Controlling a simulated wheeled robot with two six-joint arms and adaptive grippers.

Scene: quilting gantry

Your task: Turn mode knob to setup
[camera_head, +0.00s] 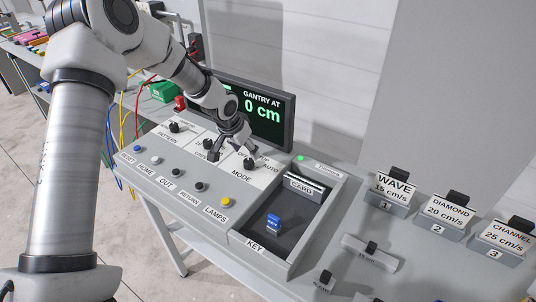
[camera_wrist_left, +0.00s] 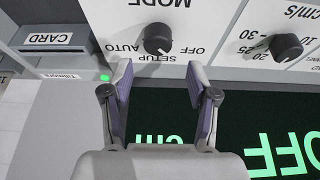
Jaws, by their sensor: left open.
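The mode knob (camera_head: 250,163) is a black knob on the white panel of the grey console, with MODE printed beside it. In the left wrist view the knob (camera_wrist_left: 158,38) appears upside down, with AUTO, SETUP and OFF printed around it. My right gripper is not in view.
A display (camera_head: 264,112) reading 0 cm stands behind the panel. Another black knob (camera_wrist_left: 286,47) is beside the mode knob. A tray (camera_head: 293,258) with a blue item (camera_head: 273,222) and a CARD slot lies to the right. Several coloured buttons line the console's front.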

